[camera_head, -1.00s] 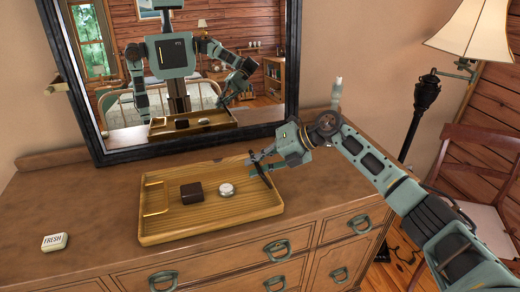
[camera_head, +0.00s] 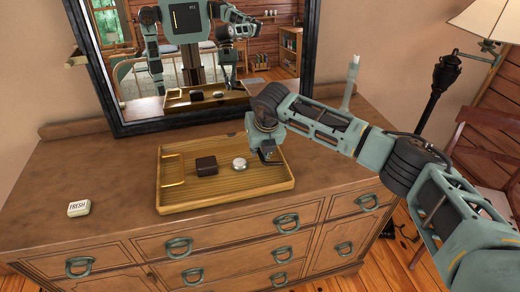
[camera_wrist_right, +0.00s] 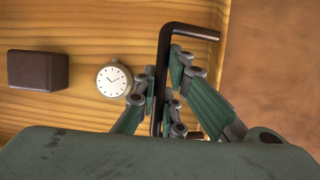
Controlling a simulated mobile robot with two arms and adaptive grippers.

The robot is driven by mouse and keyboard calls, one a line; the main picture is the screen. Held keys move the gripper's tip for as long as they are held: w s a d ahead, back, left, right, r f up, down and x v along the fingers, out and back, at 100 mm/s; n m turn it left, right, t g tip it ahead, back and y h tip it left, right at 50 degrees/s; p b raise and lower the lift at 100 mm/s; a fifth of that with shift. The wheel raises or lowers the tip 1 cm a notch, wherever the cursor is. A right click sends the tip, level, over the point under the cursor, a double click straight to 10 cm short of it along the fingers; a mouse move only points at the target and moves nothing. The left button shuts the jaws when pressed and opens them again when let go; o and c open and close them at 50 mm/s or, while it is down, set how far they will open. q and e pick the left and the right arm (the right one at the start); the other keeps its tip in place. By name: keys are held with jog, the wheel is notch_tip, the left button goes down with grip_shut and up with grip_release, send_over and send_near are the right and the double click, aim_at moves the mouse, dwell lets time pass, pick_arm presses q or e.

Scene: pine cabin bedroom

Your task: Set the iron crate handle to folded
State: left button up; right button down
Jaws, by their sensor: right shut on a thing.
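A shallow wooden tray-like crate (camera_head: 222,193) lies on the dresser top. The black iron handle (camera_wrist_right: 188,31) is a bent bar at the crate's right end. In the right wrist view it runs up between the fingers and bends right at its top. My right gripper (camera_wrist_right: 163,85) is shut on this bar. In the head view, my right gripper (camera_head: 266,153) points down at the crate's right end and hides most of the handle. I cannot tell the handle's exact angle. My left gripper shows only as a possible reflection in the mirror.
Inside the crate are a dark brown block (camera_head: 206,166) and a small round white-faced clock (camera_head: 240,164). A white "FRESH" box (camera_head: 78,208) sits on the dresser (camera_head: 110,180) at left. A framed mirror (camera_head: 310,60) stands behind; a pale bottle-like object (camera_head: 351,80) stands behind my right arm.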

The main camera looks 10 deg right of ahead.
jog(key=shift+a+f+h+b, duration=0.1)
jog(key=shift+f+h+b, duration=0.4)
jog(key=shift+h, duration=0.1)
jog(key=shift+s, duration=0.1)
jog(key=c, duration=1.8)
grip_release()
jog(key=shift+r, duration=0.1)
jog(key=shift+c, duration=0.2)
jog(key=v, duration=1.2)
jog(key=shift+c, duration=0.3)
